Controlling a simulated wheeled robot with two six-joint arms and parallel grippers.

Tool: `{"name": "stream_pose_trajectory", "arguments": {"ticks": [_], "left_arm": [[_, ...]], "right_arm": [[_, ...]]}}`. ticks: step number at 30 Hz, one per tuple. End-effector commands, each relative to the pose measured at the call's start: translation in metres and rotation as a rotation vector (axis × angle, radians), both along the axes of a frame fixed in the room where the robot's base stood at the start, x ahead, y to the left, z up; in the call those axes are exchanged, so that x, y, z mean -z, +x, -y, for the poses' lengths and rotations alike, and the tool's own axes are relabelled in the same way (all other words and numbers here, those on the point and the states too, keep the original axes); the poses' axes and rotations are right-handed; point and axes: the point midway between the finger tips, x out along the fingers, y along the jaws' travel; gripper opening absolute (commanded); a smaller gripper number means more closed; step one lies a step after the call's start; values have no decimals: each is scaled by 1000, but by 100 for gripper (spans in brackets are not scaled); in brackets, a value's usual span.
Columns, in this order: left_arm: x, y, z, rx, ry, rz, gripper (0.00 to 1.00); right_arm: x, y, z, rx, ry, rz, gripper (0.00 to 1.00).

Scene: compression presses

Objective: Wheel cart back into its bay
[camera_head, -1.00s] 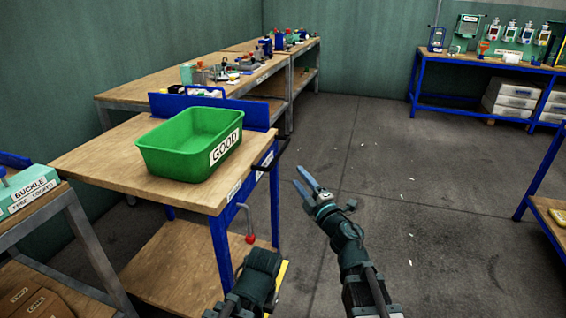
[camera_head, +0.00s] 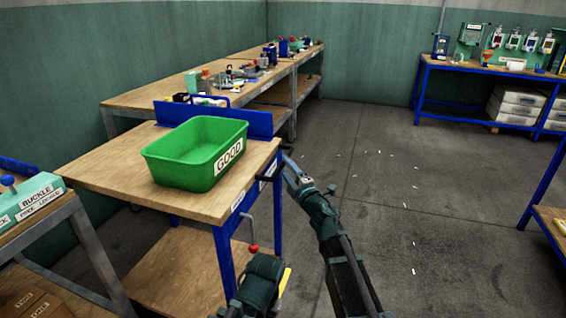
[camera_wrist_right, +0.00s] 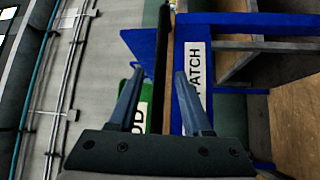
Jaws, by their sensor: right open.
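The cart (camera_head: 110,176) has a wooden top, blue legs and a lower shelf. A green bin marked GOOD (camera_head: 190,160) stands on it. A black handle sticks out on the cart's right side; it shows as a dark bar in the right wrist view (camera_wrist_right: 163,60). My right gripper (camera_head: 288,164) is open at this handle, fingers pointing towards it. In the right wrist view, the bar appears between the two open fingers (camera_wrist_right: 160,95); I cannot tell whether they touch it. A red-knobbed lever (camera_head: 253,248) hangs below the cart's top. My left gripper's fingers do not show.
A bench with a BUCKLE fixture (camera_head: 38,200) stands close on the cart's left. A long workbench (camera_head: 150,97) with tools runs along the wall behind. A blue-framed bench (camera_head: 480,72) stands at the back right. The grey floor (camera_head: 400,170) right of the cart is open.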

Motion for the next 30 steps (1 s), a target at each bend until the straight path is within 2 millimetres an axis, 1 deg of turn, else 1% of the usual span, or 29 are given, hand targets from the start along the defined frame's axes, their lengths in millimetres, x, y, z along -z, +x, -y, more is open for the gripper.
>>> {"name": "stream_pose_trajectory", "arguments": {"ticks": [1,4,8,14,17,18,22,23,30], "left_arm": [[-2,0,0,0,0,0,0],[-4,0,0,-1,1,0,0],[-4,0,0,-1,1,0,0],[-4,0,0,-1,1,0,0],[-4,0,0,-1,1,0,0],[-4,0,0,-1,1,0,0],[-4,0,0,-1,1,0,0],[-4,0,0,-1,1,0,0],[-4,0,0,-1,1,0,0]], "right_arm": [[-2,12,-5,-1,0,0,50],[-4,21,-10,-1,0,0,50],[-4,25,-13,-1,0,0,50],[-4,24,-12,0,0,0,50],[-4,24,-12,0,0,0,33],[-4,24,-12,0,0,0,26],[-4,24,-12,0,0,0,3],[-4,24,-12,0,0,0,0],[-4,24,-12,0,0,0,0]]}}
